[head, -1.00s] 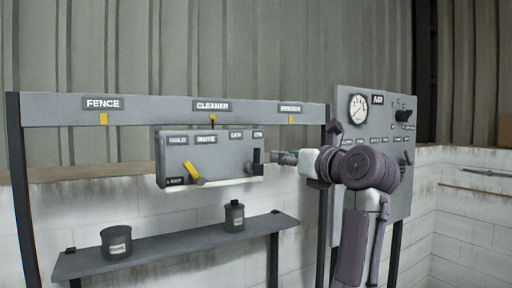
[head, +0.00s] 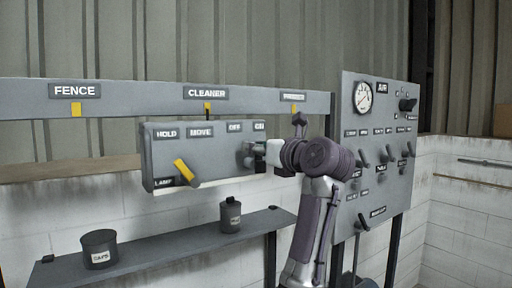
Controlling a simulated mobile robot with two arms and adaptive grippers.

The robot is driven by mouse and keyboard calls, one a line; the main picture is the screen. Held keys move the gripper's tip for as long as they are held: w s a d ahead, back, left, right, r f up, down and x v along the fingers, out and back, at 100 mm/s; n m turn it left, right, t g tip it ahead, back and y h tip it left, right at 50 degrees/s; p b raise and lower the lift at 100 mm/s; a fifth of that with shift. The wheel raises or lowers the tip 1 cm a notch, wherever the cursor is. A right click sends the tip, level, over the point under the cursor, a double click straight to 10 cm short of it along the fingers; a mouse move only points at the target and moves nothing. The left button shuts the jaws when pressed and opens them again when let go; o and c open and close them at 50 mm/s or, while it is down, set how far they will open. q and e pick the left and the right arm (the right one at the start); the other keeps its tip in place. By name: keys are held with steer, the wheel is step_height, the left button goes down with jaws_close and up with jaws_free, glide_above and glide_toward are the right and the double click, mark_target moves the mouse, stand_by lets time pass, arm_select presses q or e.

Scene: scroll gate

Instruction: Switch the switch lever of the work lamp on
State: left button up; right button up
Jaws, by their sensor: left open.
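The work lamp's grey control box (head: 210,160) hangs below the rail, with a LAMP label at its lower left. A yellow lever (head: 183,170) on it tilts up to the left, below the HOLD and MOVE labels. An OFF label (head: 235,127) and a partly cut-off label are at the upper right of the box. My left gripper (head: 252,154) is open at the box's right end, below these labels. It hides the dark lever there. Whether it touches that lever I cannot tell. My right gripper is not in view.
A grey panel (head: 385,180) with an AIR label, a gauge (head: 362,97) and several dark levers stands to the right, behind my arm. A shelf (head: 170,248) below the box holds two dark cans (head: 99,250). FENCE and CLEANER labels sit on the rail (head: 150,95).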

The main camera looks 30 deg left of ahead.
arm_select(q)
steer(key=shift+d, duration=0.1)
steer(key=shift+c, duration=0.4)
jaws_close()
steer(key=shift+w+d+m, duration=0.1)
steer(key=shift+w+m, duration=0.1)
steer(key=shift+m, duration=0.4)
steer(key=m, duration=0.1)
steer(key=w+m, duration=0.1)
steer(key=m, duration=0.3)
steer(key=shift+w+d+f, duration=0.3)
steer(key=shift+f, duration=0.05)
